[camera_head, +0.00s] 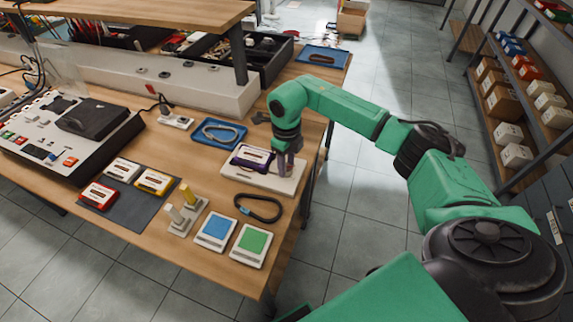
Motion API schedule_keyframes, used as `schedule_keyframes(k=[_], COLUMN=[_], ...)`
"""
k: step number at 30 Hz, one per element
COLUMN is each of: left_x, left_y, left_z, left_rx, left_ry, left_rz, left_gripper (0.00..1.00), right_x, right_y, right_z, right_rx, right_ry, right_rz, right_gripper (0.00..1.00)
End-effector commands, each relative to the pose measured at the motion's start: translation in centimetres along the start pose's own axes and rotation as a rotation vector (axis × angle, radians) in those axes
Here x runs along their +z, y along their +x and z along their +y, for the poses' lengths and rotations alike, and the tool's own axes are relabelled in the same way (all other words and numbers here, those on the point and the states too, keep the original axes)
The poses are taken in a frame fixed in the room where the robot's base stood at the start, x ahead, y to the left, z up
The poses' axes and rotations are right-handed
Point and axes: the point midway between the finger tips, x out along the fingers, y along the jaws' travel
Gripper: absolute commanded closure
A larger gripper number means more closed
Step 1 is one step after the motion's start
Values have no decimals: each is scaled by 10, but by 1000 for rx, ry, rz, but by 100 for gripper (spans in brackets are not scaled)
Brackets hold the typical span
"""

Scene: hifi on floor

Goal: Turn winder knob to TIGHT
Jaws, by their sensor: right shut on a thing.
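A winder (251,156) with a dark purple body sits on a pale base plate (231,172) near the right edge of the wooden workbench. My right gripper (282,170) points down at the right end of the winder and is shut on a part there, which I take to be the winder knob. The knob is mostly hidden by the gripper, and its setting cannot be read. My left gripper is not in view.
Left of the winder lie a blue tray (236,126) and cassettes (154,181) on a dark mat (130,213). In front are a black loop (260,216), a blue pad (215,230) and a green pad (252,244). A deck (75,150) stands at far left.

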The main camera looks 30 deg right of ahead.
Motion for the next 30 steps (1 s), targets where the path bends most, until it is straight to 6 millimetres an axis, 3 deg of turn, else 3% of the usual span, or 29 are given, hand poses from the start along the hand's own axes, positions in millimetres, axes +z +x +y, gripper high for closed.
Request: schedule_keyframes(k=[12,27,28,30], left_x=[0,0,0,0], left_y=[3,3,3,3], left_z=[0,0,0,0], left_rx=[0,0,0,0], left_ry=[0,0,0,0], left_rz=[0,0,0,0], left_gripper=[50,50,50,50], right_x=[1,1,1,1], right_y=[-2,-3,-3,-2], right_z=[-1,-2,-2,-1], right_rx=[-1,-2,-2,-2], right_ry=[180,197,196,196], right_rz=[-4,-6,-6,-5], right_gripper=[100,100,44,26])
